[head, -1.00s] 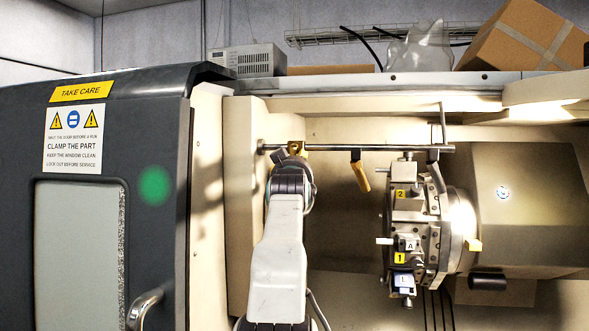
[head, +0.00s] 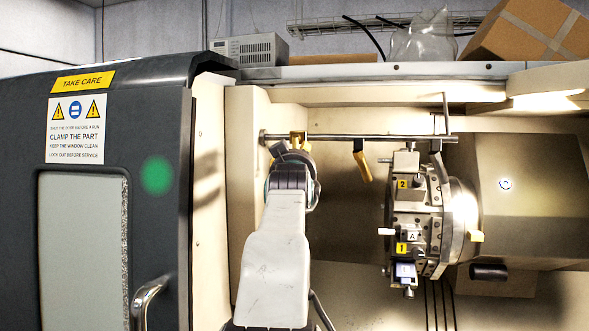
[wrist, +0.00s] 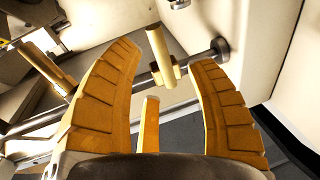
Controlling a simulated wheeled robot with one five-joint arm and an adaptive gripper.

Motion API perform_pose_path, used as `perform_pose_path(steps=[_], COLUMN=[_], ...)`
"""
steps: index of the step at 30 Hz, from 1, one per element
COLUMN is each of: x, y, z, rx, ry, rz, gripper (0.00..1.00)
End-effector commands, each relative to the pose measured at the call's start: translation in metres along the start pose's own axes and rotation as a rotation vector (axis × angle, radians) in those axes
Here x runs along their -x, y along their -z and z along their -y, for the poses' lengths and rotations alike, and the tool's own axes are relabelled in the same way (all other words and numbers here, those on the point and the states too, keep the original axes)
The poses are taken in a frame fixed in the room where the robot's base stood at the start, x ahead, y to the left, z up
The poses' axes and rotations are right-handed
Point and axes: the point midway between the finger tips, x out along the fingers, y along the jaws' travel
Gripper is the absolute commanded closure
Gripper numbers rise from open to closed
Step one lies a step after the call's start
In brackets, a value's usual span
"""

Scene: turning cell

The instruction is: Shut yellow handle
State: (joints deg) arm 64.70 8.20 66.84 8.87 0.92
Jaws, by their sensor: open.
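A yellow handle (wrist: 162,52) sits across a grey metal pipe (wrist: 98,103) near the pipe's wall end in the wrist view. It lies between the fingers of my gripper (wrist: 166,55), which are spread apart. No grip shows; contact is unclear. A short orange piece between the fingers seems part of my gripper. A second yellow handle (wrist: 45,64) crosses the pipe farther left; in the head view this second handle (head: 362,166) hangs below the pipe, tilted. In the head view, yellow shows on the pipe above my wrist, but handle and fingertips cannot be told apart.
A tool turret (head: 408,215) stands right of my arm in the machine opening. A dark door (head: 75,250) with a metal grab handle (head: 147,300) is at left. A cream wall (wrist: 262,45) stands close to my right finger in the wrist view.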

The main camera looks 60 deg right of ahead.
Motion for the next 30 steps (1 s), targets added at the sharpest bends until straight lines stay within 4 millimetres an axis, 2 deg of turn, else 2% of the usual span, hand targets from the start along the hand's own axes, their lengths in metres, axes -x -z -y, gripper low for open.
perform_pose_path(steps=[6,15,30], x=[0.03,0.057,0.066], y=[0.001,0.0,-0.001], z=[0.0,0.0,0.0], rx=[0.0,0.0,0.0], ry=[0.0,0.0,0.0], rz=[-0.001,0.0,0.001], gripper=[0.49,0.49,0.49])
